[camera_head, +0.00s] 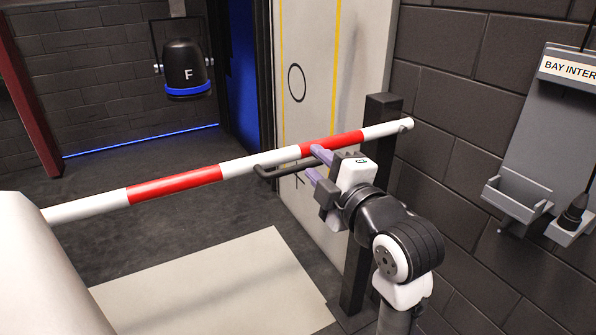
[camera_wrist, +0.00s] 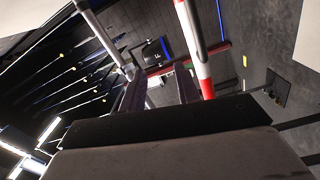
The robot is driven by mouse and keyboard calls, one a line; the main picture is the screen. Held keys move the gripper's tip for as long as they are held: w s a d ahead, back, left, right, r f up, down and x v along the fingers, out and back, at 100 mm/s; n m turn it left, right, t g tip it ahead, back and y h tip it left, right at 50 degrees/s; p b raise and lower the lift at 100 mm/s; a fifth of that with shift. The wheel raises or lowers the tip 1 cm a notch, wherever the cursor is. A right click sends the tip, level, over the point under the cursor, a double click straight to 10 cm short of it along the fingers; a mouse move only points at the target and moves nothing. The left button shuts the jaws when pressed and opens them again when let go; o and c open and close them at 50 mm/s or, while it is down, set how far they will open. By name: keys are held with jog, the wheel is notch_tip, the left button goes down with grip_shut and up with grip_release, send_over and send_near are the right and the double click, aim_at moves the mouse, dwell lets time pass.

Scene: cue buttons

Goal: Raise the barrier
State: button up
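The barrier (camera_head: 240,165) is a long red-and-white striped pole, low and close to level across the head view. Its right end lies beside a dark post (camera_head: 382,108). A black bar handle (camera_head: 287,168) sticks out from the pole's near side. My gripper (camera_head: 313,162) has purple fingers spread apart at the handle's right end, close to the pole. I cannot tell whether the fingers touch the handle. In the wrist view the fingers (camera_wrist: 160,90) also stand apart, with the striped pole (camera_wrist: 196,50) beyond them. The pole's left end is hidden behind a white shape.
A grey wall panel (camera_head: 550,130) labelled "BAY INTER…" with small holders is on the brick wall at right. A black bucket-like object marked F (camera_head: 186,70) hangs at the back. A pale floor plate (camera_head: 215,290) lies in front of the barrier.

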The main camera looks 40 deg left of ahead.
aim_at(300, 169)
notch_tip(300, 169, down, 4)
jog(key=w+d+n+g+h, duration=0.1)
jog(key=d+n+h, duration=0.1)
jog(key=d+n, duration=0.1)
jog(key=shift+m, duration=0.3)
jog(key=x, duration=0.7)
jog(key=p+x, duration=0.1)
jog(key=x, duration=0.6)
jog(key=shift+s+f, duration=0.1)
jog(key=shift+f, duration=0.1)
jog(key=shift+d, duration=0.1)
grip_shut()
